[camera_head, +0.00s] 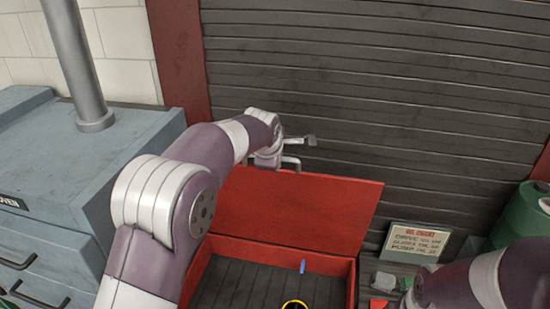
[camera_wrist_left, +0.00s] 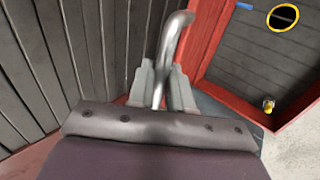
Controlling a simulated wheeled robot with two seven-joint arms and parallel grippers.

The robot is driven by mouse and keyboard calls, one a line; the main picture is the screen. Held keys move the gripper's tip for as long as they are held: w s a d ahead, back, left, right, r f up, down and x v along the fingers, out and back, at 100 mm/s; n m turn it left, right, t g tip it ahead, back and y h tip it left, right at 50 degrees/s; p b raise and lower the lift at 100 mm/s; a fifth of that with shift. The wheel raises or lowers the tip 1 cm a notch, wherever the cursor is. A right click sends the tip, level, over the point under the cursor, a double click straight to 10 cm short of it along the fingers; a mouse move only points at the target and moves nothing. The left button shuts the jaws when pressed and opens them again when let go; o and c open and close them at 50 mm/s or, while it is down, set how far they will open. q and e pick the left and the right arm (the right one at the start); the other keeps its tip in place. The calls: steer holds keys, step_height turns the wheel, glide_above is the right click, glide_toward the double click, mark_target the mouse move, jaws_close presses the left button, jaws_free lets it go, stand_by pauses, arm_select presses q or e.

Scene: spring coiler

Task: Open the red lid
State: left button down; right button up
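The red lid (camera_head: 300,208) stands raised at the back of the red box (camera_head: 350,285), close to the dark slatted shutter. My left gripper (camera_head: 272,160) is at the top edge of the lid, partly hidden by its own wrist. In the left wrist view its two fingers (camera_wrist_left: 161,88) close around a bent metal handle (camera_wrist_left: 172,45), one on each side. The box is open, and its dark plank floor shows. My right arm comes in at the bottom right of the head view, but its gripper is not visible.
In the box are a blue piece (camera_head: 303,266) and a yellow-rimmed ring (camera_head: 294,305). A grey drawer cabinet (camera_head: 60,160) with a pipe stands left. A sign (camera_head: 416,241) and green drum (camera_head: 522,215) are right. The shutter (camera_head: 400,100) is close behind the lid.

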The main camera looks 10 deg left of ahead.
arm_select(q)
steer(key=c, duration=1.2)
jaws_free()
steer(key=shift+f, duration=0.3)
steer(key=shift+w, duration=0.2)
steer(key=shift+s+r, duration=0.15)
steer(key=b+v, duration=0.5)
steer(key=v, duration=0.7)
steer(key=shift+r, duration=0.1)
